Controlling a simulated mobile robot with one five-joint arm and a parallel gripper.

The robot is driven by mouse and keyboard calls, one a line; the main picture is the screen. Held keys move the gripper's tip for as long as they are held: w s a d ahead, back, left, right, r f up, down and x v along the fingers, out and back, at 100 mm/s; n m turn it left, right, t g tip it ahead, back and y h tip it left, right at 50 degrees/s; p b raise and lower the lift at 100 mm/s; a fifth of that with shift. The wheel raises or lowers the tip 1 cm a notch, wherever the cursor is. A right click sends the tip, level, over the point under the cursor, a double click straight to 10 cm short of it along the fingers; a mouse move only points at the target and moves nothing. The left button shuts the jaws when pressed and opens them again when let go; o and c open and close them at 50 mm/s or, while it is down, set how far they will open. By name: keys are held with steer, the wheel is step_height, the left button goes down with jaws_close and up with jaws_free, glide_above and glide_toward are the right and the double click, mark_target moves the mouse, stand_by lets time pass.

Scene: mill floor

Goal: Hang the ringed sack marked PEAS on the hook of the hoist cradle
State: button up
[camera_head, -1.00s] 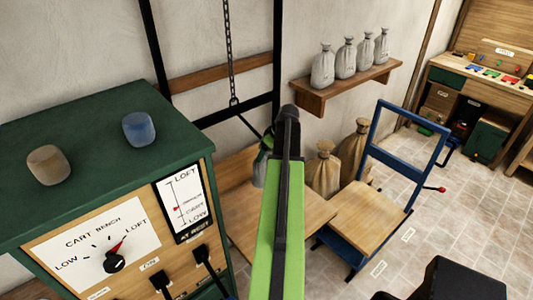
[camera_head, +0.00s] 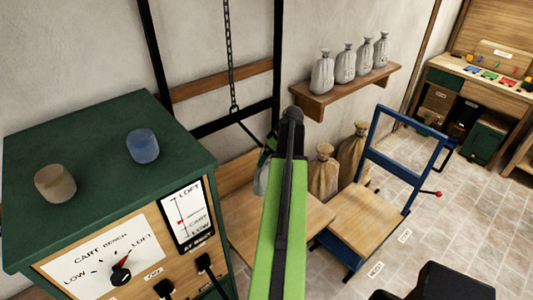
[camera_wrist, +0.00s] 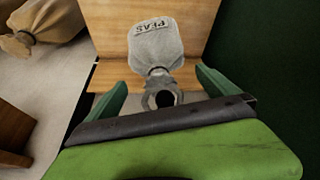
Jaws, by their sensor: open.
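The grey sack marked PEAS (camera_wrist: 158,45) shows in the wrist view with its neck and metal ring (camera_wrist: 162,98) toward me. The ring lies between the two green fingers of my gripper (camera_wrist: 160,88), which stand apart on either side without visibly closing on it. A sliver of a grey sack (camera_head: 260,180) shows left of my arm in the head view; most of it is hidden. The hoist cradle has a wooden floor (camera_head: 310,212) and a chain (camera_head: 231,60) above. I cannot make out its hook; my arm covers part of the cradle.
A green console (camera_head: 95,165) with a dial and gauge stands at the left, carrying a tan and a blue knob. A blue cart (camera_head: 375,215) stands right of the cradle, near brown sacks (camera_head: 323,175). Several grey sacks stand on a wall shelf (camera_head: 345,90).

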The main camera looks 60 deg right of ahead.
steer(key=p+v, duration=1)
steer(key=v, duration=0.3)
steer(key=shift+s, duration=0.2)
